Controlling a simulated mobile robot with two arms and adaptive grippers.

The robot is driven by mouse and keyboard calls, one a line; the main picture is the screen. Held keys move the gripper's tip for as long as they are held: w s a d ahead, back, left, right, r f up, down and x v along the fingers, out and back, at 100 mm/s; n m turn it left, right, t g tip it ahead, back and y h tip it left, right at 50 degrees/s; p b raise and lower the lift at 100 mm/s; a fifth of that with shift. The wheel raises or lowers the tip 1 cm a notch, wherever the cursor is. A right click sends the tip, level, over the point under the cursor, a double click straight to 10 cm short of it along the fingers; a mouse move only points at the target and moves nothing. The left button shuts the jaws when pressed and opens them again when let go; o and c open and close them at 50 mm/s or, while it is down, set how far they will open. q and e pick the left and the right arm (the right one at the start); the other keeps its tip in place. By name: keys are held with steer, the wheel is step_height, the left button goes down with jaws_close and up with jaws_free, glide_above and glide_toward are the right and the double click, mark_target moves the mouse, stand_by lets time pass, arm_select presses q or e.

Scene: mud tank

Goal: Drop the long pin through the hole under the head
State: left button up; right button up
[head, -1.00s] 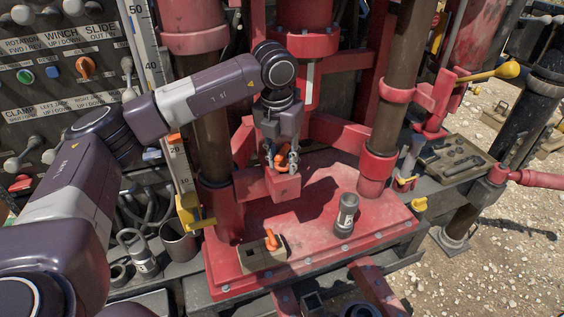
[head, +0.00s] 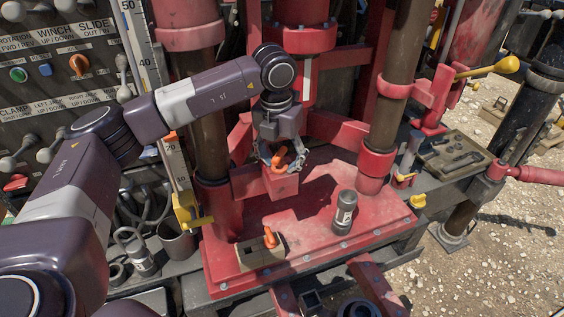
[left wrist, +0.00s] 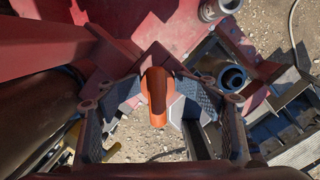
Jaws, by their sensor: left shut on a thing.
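My left gripper (head: 280,162) is shut on the orange handle of a pin (head: 280,155), right at the top of a red block (head: 281,185) below the rotary head (head: 303,40). In the left wrist view the orange handle (left wrist: 157,92) sits between the two finger pads. The pin's shank is hidden, and I cannot tell whether it is in the hole. A second orange-handled pin (head: 270,236) stands in a tan holder block (head: 259,257) on the red base plate. My right gripper is not in view.
A dark grey cylinder (head: 344,212) stands on the red base plate (head: 310,235). Thick brown columns (head: 398,70) rise on both sides of the block. A control panel (head: 45,70) is at left, and a tool tray (head: 455,158) is at right.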

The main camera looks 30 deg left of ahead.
arm_select(q)
steer(key=shift+s+a+f, duration=0.1)
steer(key=shift+s+f, duration=0.05)
steer(key=shift+f, duration=0.1)
steer(key=r, duration=0.8)
steer(key=s+r, duration=0.1)
steer(key=r, duration=0.3)
steer(key=shift+r, duration=0.2)
